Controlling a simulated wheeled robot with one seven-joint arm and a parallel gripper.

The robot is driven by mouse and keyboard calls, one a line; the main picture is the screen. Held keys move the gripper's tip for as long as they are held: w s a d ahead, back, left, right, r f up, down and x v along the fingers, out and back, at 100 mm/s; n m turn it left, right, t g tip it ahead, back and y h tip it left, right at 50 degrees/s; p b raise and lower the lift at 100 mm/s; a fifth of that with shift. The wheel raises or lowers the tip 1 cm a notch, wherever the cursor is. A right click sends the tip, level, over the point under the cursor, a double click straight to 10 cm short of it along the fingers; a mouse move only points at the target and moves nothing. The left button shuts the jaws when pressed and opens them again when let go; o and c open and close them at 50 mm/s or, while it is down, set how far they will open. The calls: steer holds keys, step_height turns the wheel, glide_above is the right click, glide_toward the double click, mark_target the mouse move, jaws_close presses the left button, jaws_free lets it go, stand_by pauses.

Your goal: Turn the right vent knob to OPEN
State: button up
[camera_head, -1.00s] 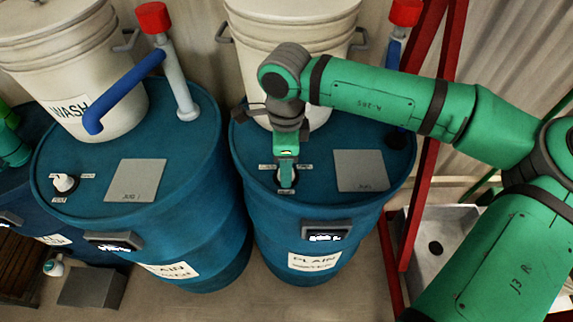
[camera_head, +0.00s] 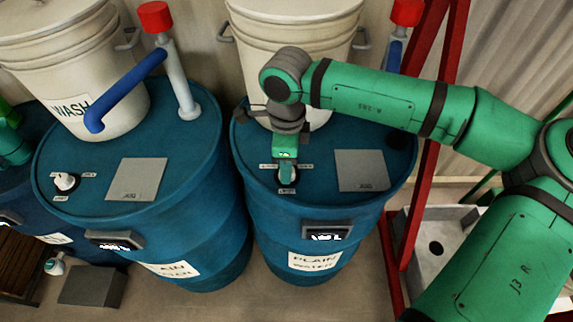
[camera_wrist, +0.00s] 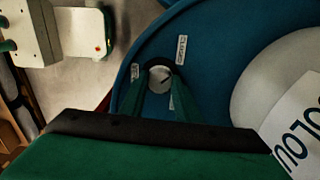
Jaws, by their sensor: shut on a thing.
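The right vent knob (camera_wrist: 158,79) is a small pale round knob with a dark mark, on the blue lid of the right drum (camera_head: 246,150). My gripper (camera_head: 287,184) reaches down over it and hides most of it in the head view. In the wrist view its two green fingers (camera_wrist: 160,80) stand on either side of the knob, shut on it. Small white labels surround the knob. One label (camera_wrist: 181,49) seems to read CLOSED; the others are too small or turned to read. Which label the knob's mark points to is not clear.
A grey square plate (camera_head: 361,170) lies on the lid right of the knob. A white bucket (camera_head: 292,45) stands behind my gripper. The left drum (camera_head: 100,205) has its own white knob (camera_head: 65,182) and a blue pipe (camera_head: 125,88). A red frame (camera_head: 432,130) stands at the right.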

steer(key=m, duration=0.3)
steer(key=shift+d+m, duration=0.15)
steer(key=shift+m, duration=0.25)
steer(key=m, duration=0.4)
steer(key=shift+m, duration=0.3)
steer(key=m, duration=0.4)
steer(key=shift+m, duration=2.4)
steer(key=o, duration=1)
steer(key=shift+o, duration=0.2)
step_height(320, 180, up, 11)
